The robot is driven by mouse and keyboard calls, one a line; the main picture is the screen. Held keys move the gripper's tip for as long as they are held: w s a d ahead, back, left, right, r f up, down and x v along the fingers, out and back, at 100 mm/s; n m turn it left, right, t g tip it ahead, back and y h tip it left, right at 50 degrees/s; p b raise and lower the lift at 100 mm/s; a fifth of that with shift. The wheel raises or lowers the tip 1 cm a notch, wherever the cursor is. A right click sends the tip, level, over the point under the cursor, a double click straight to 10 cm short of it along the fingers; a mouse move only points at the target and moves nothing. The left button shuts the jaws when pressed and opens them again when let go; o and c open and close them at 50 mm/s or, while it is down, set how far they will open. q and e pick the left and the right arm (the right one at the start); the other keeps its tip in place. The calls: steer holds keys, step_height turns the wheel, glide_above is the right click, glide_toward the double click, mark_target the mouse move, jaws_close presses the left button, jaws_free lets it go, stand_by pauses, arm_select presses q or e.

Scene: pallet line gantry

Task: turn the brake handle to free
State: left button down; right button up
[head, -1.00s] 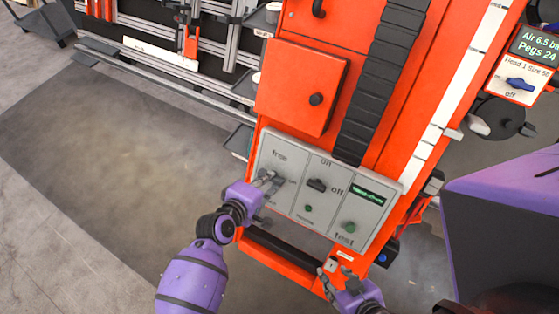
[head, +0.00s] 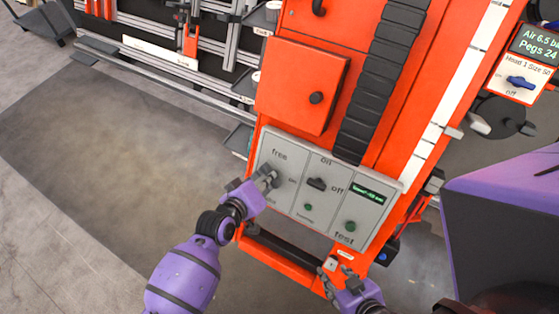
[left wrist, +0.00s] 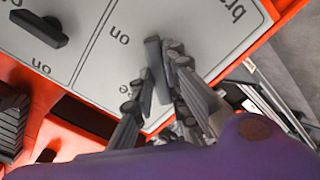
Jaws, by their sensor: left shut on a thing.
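The brake handle (left wrist: 157,72) is a dark grey bar on the light grey control panel (head: 296,212). In the left wrist view it stands between the fingers of my left gripper (left wrist: 160,84), which is shut on it. In the head view my left gripper (head: 268,178) covers most of the handle at the panel's left part. The "free" label (head: 279,154) shows above the gripper. In the left wrist view the "on" label (left wrist: 120,35) is left of the handle, and "free" is partly hidden behind a finger. My right gripper (head: 336,272) is open and empty below the panel.
An orange box (head: 300,85) with a black knob sits above. A dark bar (head: 285,248) runs below the panel.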

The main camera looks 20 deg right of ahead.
arm_select(q)
steer(key=shift+m+p, duration=0.3)
steer(key=shift+m, duration=4.7)
arm_select(e)
steer(key=shift+w+r, duration=0.35)
arm_select(q)
steer(key=shift+f, duration=0.1)
arm_select(e)
steer(key=shift+r, duration=0.1)
arm_select(q)
steer(key=c, duration=1.7)
jaws_free()
arm_select(e)
steer(key=shift+w, duration=0.1)
arm_select(q)
steer(key=v, duration=1.2)
arm_select(e)
steer(key=shift+w+a+r, duration=0.2)
steer(key=shift+w, duration=0.6)
steer(key=shift+s, duration=0.1)
